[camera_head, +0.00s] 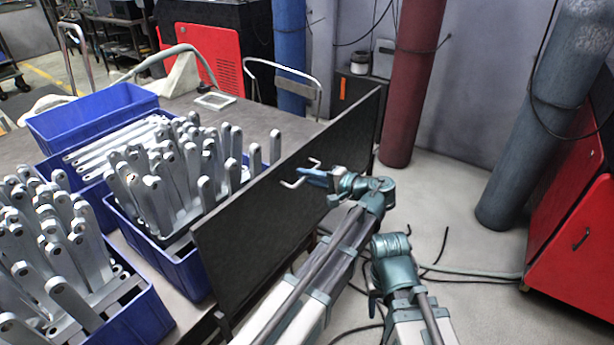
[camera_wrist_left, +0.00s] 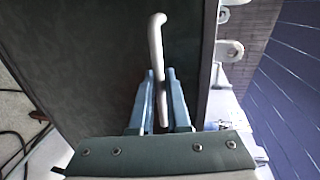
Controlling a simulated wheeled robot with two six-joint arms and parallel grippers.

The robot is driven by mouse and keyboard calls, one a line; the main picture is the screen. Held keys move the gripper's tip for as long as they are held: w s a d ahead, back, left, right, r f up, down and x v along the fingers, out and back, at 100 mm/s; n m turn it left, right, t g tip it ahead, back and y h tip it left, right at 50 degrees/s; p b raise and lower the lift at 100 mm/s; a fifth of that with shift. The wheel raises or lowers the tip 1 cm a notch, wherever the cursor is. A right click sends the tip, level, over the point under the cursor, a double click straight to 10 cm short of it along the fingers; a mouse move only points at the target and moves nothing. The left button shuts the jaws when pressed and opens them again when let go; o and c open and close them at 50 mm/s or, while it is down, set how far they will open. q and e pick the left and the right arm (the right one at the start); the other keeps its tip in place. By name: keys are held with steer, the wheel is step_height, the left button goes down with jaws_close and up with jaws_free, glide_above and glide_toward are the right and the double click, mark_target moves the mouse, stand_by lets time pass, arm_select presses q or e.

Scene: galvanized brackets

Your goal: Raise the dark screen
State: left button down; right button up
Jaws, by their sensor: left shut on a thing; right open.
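The dark screen (camera_head: 290,200) is a flat black panel standing upright along the near side of the table, in front of the bins. Its pale bent handle (camera_head: 291,184) sticks out from the near face. My left gripper (camera_head: 312,177) is shut on the handle. In the left wrist view, the blue fingers (camera_wrist_left: 159,100) close on both sides of the handle (camera_wrist_left: 156,45), with the screen's dark face (camera_wrist_left: 75,60) behind. My right gripper (camera_head: 374,300) is lower and to the right, apart from the screen; it is open, its fingers mostly hidden by its arm.
Blue bins (camera_head: 152,322) full of galvanized brackets (camera_head: 60,245) stand on the table (camera_head: 262,120) behind the screen. A red cylinder (camera_head: 410,85), a blue-grey cylinder (camera_head: 540,110) and a red cabinet (camera_head: 575,240) stand beyond. Dark cables lie on the floor (camera_head: 455,215) at right.

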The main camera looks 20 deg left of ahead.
mark_target(295, 162)
arm_select(q)
step_height(295, 162, up, 4)
steer(key=shift+f+p, duration=0.15)
steer(key=shift+p, duration=1)
steer(key=shift+w, duration=0.1)
arm_select(e)
step_height(295, 162, up, 4)
steer(key=shift+f, duration=0.2)
arm_select(q)
steer(key=c, duration=0.9)
jaws_free()
steer(key=shift+d, duration=0.1)
arm_select(e)
steer(key=shift+d, duration=0.1)
